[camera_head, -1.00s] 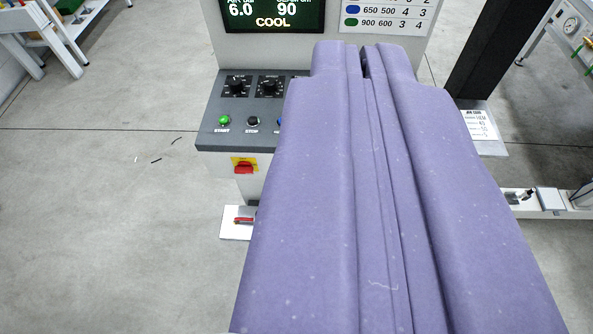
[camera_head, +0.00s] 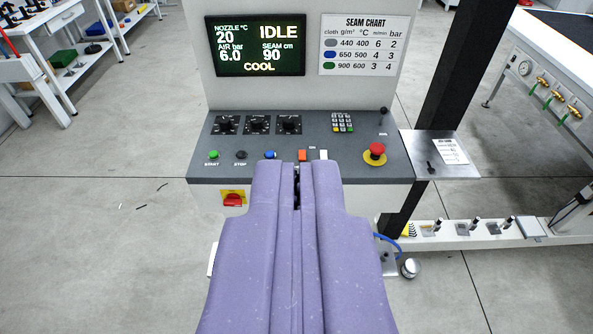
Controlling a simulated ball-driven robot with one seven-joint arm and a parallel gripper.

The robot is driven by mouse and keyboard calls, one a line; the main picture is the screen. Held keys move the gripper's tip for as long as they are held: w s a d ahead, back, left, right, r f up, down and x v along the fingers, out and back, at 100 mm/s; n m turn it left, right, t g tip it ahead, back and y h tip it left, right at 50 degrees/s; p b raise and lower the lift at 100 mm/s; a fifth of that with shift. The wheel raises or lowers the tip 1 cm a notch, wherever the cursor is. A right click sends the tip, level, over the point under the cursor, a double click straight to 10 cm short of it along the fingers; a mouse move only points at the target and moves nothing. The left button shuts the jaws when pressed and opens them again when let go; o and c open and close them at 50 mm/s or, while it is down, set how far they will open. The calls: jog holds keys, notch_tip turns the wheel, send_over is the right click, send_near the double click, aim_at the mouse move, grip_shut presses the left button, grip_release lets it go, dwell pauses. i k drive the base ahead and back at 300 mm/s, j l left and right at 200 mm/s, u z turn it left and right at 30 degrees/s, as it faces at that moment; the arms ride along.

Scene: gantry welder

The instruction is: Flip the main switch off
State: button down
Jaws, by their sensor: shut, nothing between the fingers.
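The main switch (camera_head: 233,199) is a red knob on a yellow plate, on the front of the machine just below the left part of the control panel. The angle of its knob is too small to tell. My gripper (camera_head: 297,166) is shut and empty, its two purple fingers side by side. In the picture its tips overlap the panel's front edge, to the right of the switch and above it. The gripper appears apart from the switch, which is in clear view. The display (camera_head: 255,46) reads IDLE, nozzle 20 and COOL.
The control panel (camera_head: 350,160) carries knobs, buttons, a keypad and a red emergency button (camera_head: 375,151). A dark post (camera_head: 452,75) and a side shelf (camera_head: 438,152) stand at the right. A low rail (camera_head: 490,235) runs right.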

aim_at(232, 199)
jog(key=i+u, duration=0.1)
jog(key=u, duration=0.45)
jog(key=i+l+u, duration=0.3)
jog(key=i+l, duration=0.15)
jog(key=i, duration=0.15)
jog(key=i+l+u, duration=0.35)
jog(key=i+l, duration=0.5)
jog(key=l, duration=0.15)
